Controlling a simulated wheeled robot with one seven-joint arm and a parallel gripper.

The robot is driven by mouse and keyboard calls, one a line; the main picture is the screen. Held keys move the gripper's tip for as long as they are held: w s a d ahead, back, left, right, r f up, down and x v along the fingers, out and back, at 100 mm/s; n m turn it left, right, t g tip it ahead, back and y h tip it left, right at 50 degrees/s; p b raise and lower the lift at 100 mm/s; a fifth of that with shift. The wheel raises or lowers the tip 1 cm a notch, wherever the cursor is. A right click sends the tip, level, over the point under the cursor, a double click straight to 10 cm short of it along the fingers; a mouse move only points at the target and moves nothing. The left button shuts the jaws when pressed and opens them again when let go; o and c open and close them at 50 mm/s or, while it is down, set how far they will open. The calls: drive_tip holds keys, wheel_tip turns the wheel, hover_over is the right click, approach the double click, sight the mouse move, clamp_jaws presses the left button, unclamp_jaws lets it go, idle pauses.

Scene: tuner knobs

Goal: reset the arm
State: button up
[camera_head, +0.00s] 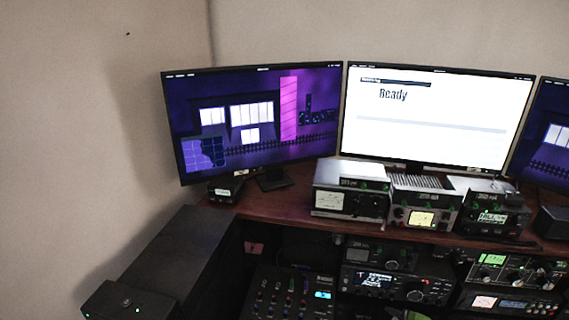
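My gripper and arm are not in view. The head view shows a desk with radio tuner units. A silver tuner box (349,191) with a pale meter and a knob stands on the shelf at the middle. Beside it to the right are a second tuner (423,208) with a yellow lit meter and a third dark tuner (492,213). A monitor (435,117) behind them shows the word "Ready" on a white screen.
A left monitor (255,118) shows a purple picture, and another is cut off at the right edge. Below the wooden shelf (276,205) are a mixer (290,293) and several radios (398,285). A dark cabinet (180,255) stands at the lower left beside a bare wall.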

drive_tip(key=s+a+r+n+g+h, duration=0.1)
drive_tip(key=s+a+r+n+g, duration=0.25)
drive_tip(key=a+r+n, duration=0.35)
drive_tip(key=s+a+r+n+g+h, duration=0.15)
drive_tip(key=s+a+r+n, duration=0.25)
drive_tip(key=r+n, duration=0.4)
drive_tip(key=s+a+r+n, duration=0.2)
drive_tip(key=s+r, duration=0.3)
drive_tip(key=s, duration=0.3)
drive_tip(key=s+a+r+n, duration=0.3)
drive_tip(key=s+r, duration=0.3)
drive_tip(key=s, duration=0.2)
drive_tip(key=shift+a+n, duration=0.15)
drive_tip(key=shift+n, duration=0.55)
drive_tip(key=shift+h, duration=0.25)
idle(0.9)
